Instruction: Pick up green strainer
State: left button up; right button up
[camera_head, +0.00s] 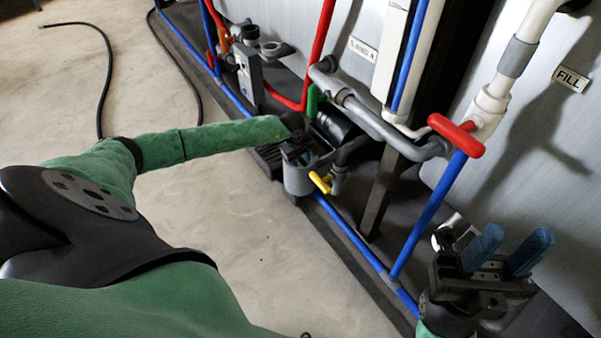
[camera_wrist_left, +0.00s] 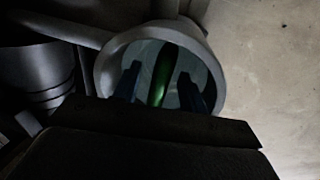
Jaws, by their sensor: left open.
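The green strainer (camera_wrist_left: 163,70) shows in the left wrist view as a narrow green upright piece inside a round grey housing (camera_wrist_left: 105,72). In the head view this open-topped grey housing (camera_head: 297,183) stands on the pipework, and the strainer is hidden there. My left gripper (camera_head: 297,153) reaches down into the housing mouth. In the left wrist view its two blue fingers (camera_wrist_left: 160,88) are open, one on each side of the strainer; contact is not visible. My right gripper (camera_head: 508,255) is open and empty at the lower right.
A yellow valve handle (camera_head: 320,182) sits just right of the housing, and a green handle (camera_head: 312,101) behind it. Grey pipes (camera_head: 385,125), a red handle (camera_head: 456,135) and blue pipes (camera_head: 430,215) crowd the right. The concrete floor (camera_head: 290,270) is open in front.

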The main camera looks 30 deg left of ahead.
pick_arm(q)
jog(key=shift+f, duration=0.2)
grip_shut()
jog(key=shift+r, duration=0.1)
